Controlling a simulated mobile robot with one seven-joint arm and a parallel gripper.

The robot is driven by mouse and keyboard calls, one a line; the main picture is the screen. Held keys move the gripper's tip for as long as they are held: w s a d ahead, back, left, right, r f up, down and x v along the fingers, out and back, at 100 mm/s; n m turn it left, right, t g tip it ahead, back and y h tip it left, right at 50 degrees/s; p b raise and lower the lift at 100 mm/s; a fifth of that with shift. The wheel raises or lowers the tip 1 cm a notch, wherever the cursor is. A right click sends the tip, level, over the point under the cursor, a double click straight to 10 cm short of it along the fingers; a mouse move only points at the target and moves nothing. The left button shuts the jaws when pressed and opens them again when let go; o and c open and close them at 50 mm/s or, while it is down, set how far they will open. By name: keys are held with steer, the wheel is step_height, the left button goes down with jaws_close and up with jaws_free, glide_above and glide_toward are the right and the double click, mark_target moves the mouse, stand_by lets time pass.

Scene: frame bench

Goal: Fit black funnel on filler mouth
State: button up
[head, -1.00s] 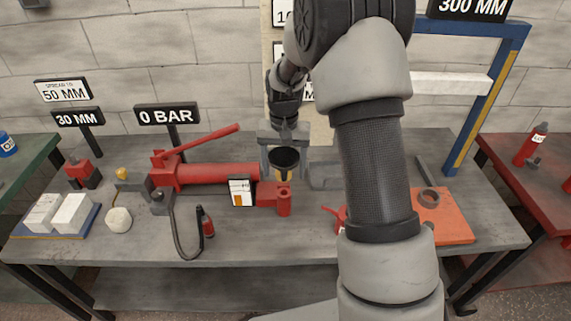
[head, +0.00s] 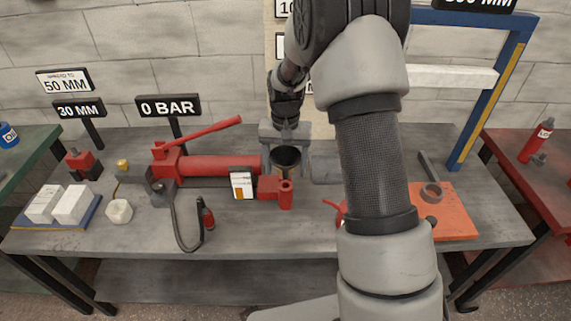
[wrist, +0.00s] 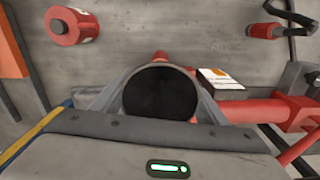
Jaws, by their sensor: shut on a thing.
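My gripper (head: 286,162) is shut on the black funnel (head: 286,155), with a jaw on each side of it. The funnel is held above the bench, its wide mouth facing up. In the wrist view the funnel (wrist: 160,92) shows as a dark round opening between the grey jaws. The red filler mouth (head: 285,185) is an upright red cylinder with a hole on top, at the right end of the red hand pump (head: 215,168). It stands just in front of and below the funnel in the head view. The funnel's lower end is hard to make out, and the two look apart.
A white and orange card (head: 242,185) stands beside the filler mouth. White blocks (head: 72,205) are far left. An orange plate (head: 450,222) is right.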

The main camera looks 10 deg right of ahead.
mark_target(286, 177)
steer(key=shift+f+b, duration=0.75)
steer(key=shift+f, duration=0.9)
steer(key=shift+f+b, duration=1.15)
steer(key=shift+f, duration=0.85)
steer(key=o, duration=1.1)
steer(key=shift+r+p, duration=1.35)
steer(key=shift+r, duration=7.4)
